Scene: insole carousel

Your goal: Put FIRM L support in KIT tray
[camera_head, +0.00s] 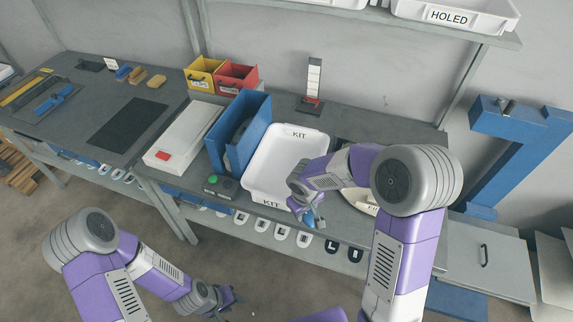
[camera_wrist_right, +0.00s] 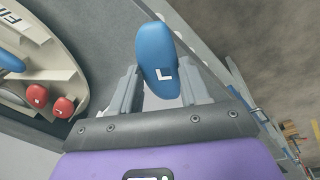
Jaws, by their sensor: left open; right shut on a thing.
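The KIT tray (camera_head: 262,160) is a white open tray on the bench, with KIT labels on its far and near rims; what I see of its floor is bare. My right gripper (camera_head: 314,221) is near the tray's front right corner and the bench's front edge. It is shut on a blue oval support marked L (camera_wrist_right: 158,52), which stands out between the fingers in the right wrist view. A pale carousel (camera_head: 358,201), its label partly hidden by my right arm, is right of the tray. My left gripper (camera_head: 232,299) is open, low in front of the bench.
A blue upright holder (camera_head: 228,148) and a green-button box (camera_head: 220,186) stand left of the tray. Red supports (camera_wrist_right: 64,107) sit in the carousel in the right wrist view. Labelled slots line the shelf below. A blue press frame (camera_head: 505,150) stands at right.

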